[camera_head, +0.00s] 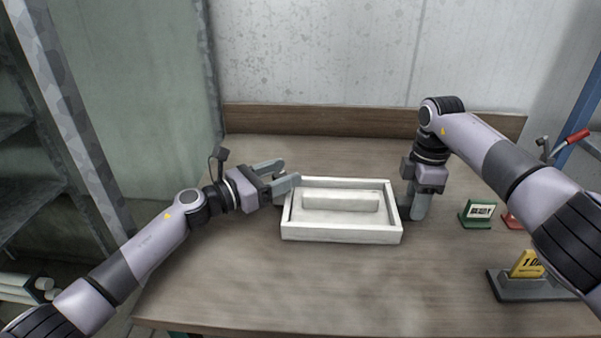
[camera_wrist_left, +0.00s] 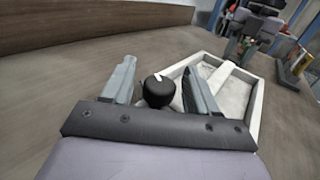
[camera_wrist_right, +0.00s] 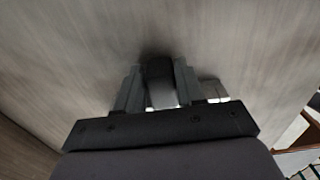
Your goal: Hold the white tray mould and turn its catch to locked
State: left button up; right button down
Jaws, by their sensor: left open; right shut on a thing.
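The white tray mould (camera_head: 342,233) lies flat on the table, with a raised block (camera_head: 340,201) inside. My left gripper (camera_head: 287,172) is open at the tray's left end. In the left wrist view a round black catch knob (camera_wrist_left: 158,94) with a small white mark on top stands between its spread fingers, beside the tray wall (camera_wrist_left: 258,108). My right gripper (camera_head: 417,208) points down at the tray's right end. In the right wrist view its fingers are shut on a dark handle (camera_wrist_right: 158,72). In the head view the knob is hidden.
Right of the tray stand a green-framed card (camera_head: 478,213), a small red item (camera_head: 512,221) and a yellow sign (camera_head: 527,264) on a grey base. A red-handled tool (camera_head: 572,142) is at the far right. The table (camera_head: 300,290) in front of the tray is clear.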

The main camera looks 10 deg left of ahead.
pick_arm(q)
jog(key=shift+t, duration=0.3)
jog(key=shift+d+r+n+t+y, duration=0.1)
jog(key=shift+n+t+y, duration=0.9)
jog(key=shift+n+y, duration=0.3)
jog(key=shift+n+t+y, duration=1.2)
jog(key=shift+n+y, duration=0.3)
jog(key=shift+y, duration=0.8)
jog(key=v, duration=1.2)
jog(key=shift+s, duration=0.25)
jog(key=w+d+r+m+g+h, duration=0.1)
jog(key=d+r+m+g+h, duration=0.2)
jog(key=d+m+g+h, duration=0.1)
jog(key=w+d+r+m+g+h, duration=0.2)
jog(key=d+r+m+g+h, duration=0.2)
jog(key=d+g, duration=0.2)
jog(key=d, duration=0.2)
jog(key=shift+w+d, duration=0.25)
jog(key=shift+d, duration=0.15)
jog(key=shift+d+f, duration=0.1)
